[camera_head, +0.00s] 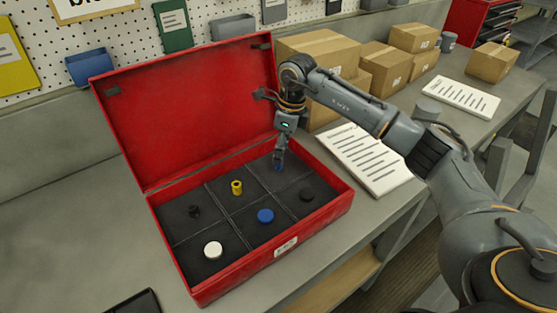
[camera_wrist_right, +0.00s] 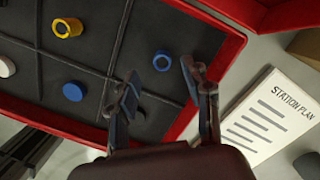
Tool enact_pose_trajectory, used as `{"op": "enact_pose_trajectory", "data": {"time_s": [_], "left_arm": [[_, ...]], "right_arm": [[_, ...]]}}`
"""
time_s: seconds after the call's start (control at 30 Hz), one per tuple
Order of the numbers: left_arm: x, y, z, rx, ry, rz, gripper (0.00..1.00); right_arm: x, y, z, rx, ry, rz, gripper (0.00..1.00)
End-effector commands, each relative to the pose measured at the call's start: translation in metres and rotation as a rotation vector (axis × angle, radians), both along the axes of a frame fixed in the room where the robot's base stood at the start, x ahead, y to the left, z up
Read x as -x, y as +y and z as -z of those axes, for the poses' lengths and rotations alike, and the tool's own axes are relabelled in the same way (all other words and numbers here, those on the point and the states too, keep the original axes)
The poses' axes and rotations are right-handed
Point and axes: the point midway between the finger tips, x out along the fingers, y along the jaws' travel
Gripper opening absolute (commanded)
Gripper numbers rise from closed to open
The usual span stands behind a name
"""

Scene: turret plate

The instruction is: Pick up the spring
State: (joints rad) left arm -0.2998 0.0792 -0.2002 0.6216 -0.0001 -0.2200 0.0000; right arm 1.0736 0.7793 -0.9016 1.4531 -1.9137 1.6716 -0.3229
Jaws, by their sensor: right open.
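The open red toolbox (camera_head: 328,206) holds small parts in dark compartments. No part is plainly recognizable as a spring. A dark, blurred part (camera_head: 193,211) lies in the back left compartment. A yellow ring-like part (camera_head: 237,187) stands in the back middle one. My right gripper (camera_head: 279,160) points down over the back right compartment, open and empty. A blue ring-like part (camera_wrist_right: 162,61) lies there, between and slightly beyond the fingertips (camera_wrist_right: 160,78) in the wrist view. Contact is not visible. My left gripper is not in view.
A white disc (camera_head: 213,250), a blue disc (camera_head: 265,216) and a dark disc (camera_head: 306,195) lie in the front compartments. The raised red lid (camera_head: 190,105) stands behind. Cardboard boxes (camera_head: 318,48) and a printed sheet (camera_head: 366,160) are to the right.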

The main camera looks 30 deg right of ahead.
Motion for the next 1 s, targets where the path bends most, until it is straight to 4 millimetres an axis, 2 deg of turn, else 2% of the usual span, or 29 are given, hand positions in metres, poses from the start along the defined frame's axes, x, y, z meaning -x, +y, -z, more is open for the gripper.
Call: {"op": "enact_pose_trajectory", "data": {"time_s": [0.03, 0.1, 0.23, 0.5, 0.53, 0.77, 1.0], "left_arm": [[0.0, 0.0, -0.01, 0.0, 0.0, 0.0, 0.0], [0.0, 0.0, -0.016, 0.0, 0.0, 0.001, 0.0], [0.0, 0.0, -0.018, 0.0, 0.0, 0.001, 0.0], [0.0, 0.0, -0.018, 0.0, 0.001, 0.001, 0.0], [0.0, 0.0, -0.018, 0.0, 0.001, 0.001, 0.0], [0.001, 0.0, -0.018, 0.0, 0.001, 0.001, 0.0], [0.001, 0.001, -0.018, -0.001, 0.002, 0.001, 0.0]], "right_arm": [[-0.001, 0.0, 0.004, -0.001, 0.006, 0.001, 0.49], [-0.004, 0.0, 0.015, -0.001, 0.005, 0.001, 0.49], [-0.006, 0.002, 0.032, -0.001, 0.003, 0.001, 0.49], [-0.007, 0.002, 0.037, 0.0, 0.0, 0.0, 0.49], [-0.007, 0.002, 0.037, 0.0, 0.0, 0.0, 0.47], [-0.007, 0.002, 0.037, 0.0, 0.0, 0.0, 0.01], [-0.007, 0.002, 0.037, 0.0, 0.0, 0.0, 0.0]]}}
